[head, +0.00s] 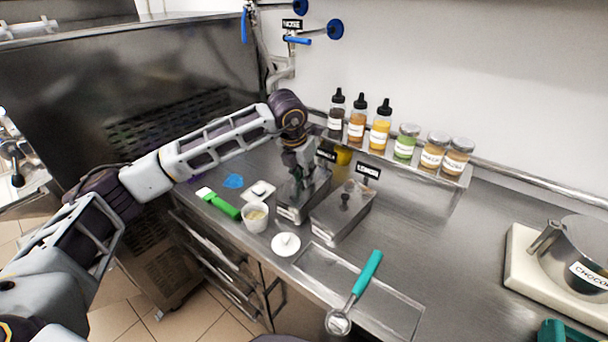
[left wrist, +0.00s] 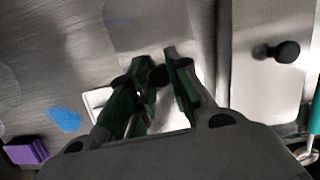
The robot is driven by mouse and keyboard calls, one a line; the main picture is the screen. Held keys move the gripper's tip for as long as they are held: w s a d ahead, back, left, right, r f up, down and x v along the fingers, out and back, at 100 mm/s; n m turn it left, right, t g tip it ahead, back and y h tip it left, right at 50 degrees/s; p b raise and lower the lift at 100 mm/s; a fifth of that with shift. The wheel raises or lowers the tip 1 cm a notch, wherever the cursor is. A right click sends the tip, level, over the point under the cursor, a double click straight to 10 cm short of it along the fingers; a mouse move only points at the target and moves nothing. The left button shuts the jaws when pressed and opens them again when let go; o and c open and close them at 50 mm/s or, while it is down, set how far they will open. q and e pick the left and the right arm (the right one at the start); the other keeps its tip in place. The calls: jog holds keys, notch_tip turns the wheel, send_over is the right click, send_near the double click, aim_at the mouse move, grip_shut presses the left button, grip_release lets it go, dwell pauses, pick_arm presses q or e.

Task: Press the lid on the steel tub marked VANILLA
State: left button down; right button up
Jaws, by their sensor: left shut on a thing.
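The left of two steel tubs (head: 290,213) stands on the counter in front of a black card partly hidden by my arm, its last letters reading LLA. My left gripper (head: 302,184) points down over this tub, its fingers shut on the dark knob (left wrist: 158,75) of the tub's lid. The steel lid (left wrist: 150,35) lies under the fingers in the left wrist view. I cannot tell whether it sits flush all round. My right gripper is not in view.
The lidded tub by the LEMON card (head: 342,212) stands close to the right. A teal-handled scoop (head: 367,272) lies right. Bottles and jars (head: 404,145) line a back shelf.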

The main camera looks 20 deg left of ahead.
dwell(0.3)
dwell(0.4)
pick_arm(q)
jog(key=c, duration=1.3)
grip_release()
jog(key=shift+o, duration=0.6)
jog(key=o, duration=0.4)
jog(key=shift+r+p, duration=1.5)
jog(key=shift+r, duration=1.95)
jog(key=shift+c, duration=0.2)
